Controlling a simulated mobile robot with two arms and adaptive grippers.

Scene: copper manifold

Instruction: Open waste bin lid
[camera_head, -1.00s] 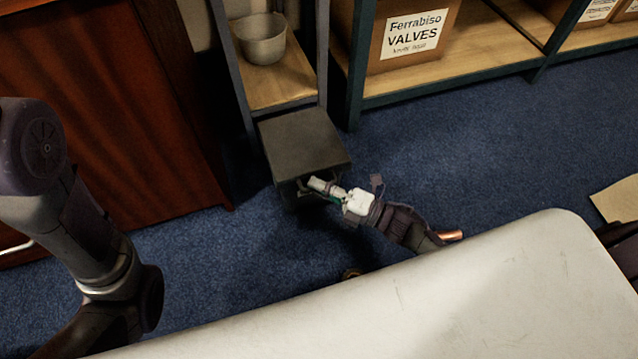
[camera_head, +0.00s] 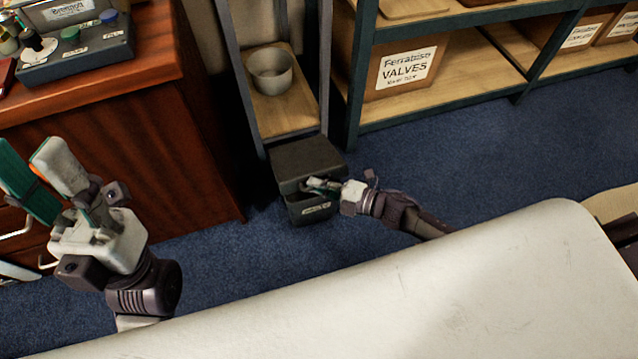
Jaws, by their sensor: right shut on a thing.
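The waste bin is a dark grey box on the blue carpet, in front of the narrow shelf. Its lid (camera_head: 303,156) is on top, and a dark gap shows between the lid's front edge and the labelled bin body (camera_head: 312,212). My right gripper (camera_head: 318,184) is shut at the front edge of the lid, coming in from the right; its fingertips are small and partly hard to make out. My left gripper (camera_head: 28,158) is at the far left, fingers pointing up and apart, empty, in front of the wooden cabinet.
A wooden cabinet (camera_head: 130,130) stands left of the bin. The narrow shelf holds a grey bowl (camera_head: 270,72). A wider shelf with a valves box (camera_head: 400,70) stands behind. Carpet right of the bin is clear.

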